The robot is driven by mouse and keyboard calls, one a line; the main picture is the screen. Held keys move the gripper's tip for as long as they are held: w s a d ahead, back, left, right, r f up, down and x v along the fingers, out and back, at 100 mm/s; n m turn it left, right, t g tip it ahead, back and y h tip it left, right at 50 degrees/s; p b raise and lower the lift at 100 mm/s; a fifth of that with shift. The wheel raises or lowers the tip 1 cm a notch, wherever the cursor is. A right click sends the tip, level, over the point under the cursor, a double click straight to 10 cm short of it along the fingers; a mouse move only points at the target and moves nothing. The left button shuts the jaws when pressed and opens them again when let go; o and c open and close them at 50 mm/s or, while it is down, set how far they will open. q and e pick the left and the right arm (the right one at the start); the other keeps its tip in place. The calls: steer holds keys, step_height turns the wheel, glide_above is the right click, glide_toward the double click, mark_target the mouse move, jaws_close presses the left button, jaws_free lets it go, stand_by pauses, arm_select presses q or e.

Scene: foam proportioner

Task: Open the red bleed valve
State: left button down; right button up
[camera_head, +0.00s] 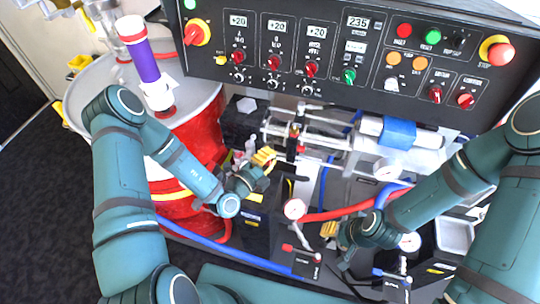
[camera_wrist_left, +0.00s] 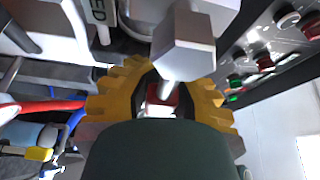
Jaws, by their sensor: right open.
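My left gripper (camera_head: 264,159), with yellow ribbed fingers, is at the pump assembly, just right of the red drum. In the left wrist view its fingers (camera_wrist_left: 163,88) lie either side of a small red part (camera_wrist_left: 163,95) and a silver block on a shaft (camera_wrist_left: 183,45); whether they grip anything is unclear. I cannot tell whether that red part is the bleed valve. My right gripper (camera_head: 329,231) is open beside the front gauge.
A black control panel (camera_head: 345,50) with knobs and buttons spans the back. A white-topped red drum (camera_head: 205,125) stands at left. Gauges, including one near the centre (camera_head: 294,209), and red and blue hoses crowd the front. Dark floor (camera_head: 45,190) is open at far left.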

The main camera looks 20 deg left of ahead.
arm_select(q)
steer(key=a+r+n+t+y+p, duration=0.2)
steer(key=a+n+t+y, duration=0.1)
steer(key=n, duration=0.8)
steer(key=a+r+n+t+y+p, duration=0.2)
steer(key=a+r+n+y, duration=0.1)
steer(key=n, duration=0.8)
steer(key=shift+a+r+t+y+p, duration=0.25)
steer(key=shift+r+t+y+p, duration=0.05)
steer(key=shift+r+t+p, duration=0.1)
steer(key=c, duration=1)
jaws_free()
steer(key=shift+s+a, duration=0.1)
steer(key=shift+s, duration=0.05)
steer(key=shift+c, duration=0.2)
steer(key=shift+o, duration=1.1)
steer(key=shift+s+r, duration=0.15)
steer(key=shift+w, duration=0.2)
